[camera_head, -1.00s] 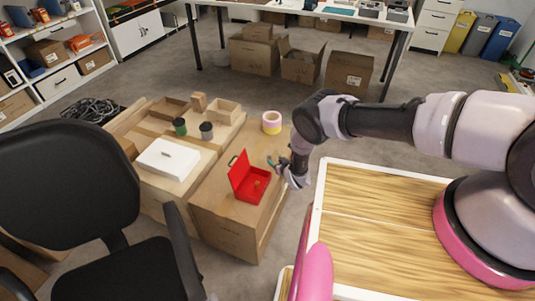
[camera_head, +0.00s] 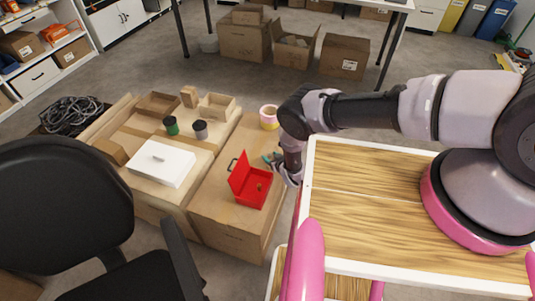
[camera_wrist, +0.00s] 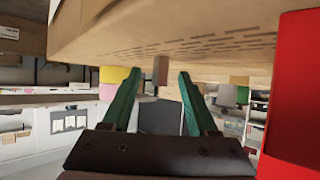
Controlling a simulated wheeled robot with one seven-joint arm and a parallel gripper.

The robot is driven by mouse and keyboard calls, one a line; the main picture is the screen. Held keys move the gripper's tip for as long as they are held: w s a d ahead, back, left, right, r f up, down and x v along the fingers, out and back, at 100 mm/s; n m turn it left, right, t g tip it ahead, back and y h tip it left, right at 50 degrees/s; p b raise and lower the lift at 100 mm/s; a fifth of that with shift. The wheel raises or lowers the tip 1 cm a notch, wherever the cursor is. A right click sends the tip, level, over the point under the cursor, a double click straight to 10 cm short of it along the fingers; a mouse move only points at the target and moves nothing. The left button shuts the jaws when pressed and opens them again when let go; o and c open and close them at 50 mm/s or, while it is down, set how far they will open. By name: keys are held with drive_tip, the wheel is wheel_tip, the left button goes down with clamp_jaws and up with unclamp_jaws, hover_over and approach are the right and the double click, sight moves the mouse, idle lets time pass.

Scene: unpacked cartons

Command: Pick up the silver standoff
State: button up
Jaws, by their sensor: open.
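I cannot make out a silver standoff for certain. An open red box (camera_head: 251,194) with its lid raised stands on the near carton, and a small brownish-gold piece (camera_head: 260,187) lies inside it. My gripper (camera_head: 267,158) is just beyond and right of the red box, low by the carton's right side. In the wrist view my gripper (camera_wrist: 157,82) has its two teal fingers apart with nothing held. That view is upside down, with the carton top above and the red box (camera_wrist: 296,95) close at the right. An upright brown block (camera_wrist: 160,70) appears between the fingertips, seemingly farther off.
A pink and yellow tape roll (camera_head: 269,117) stands beyond my gripper. A black chair (camera_head: 65,205) stands in front.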

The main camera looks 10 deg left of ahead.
drive_tip(key=shift+c, duration=0.2)
clamp_jaws()
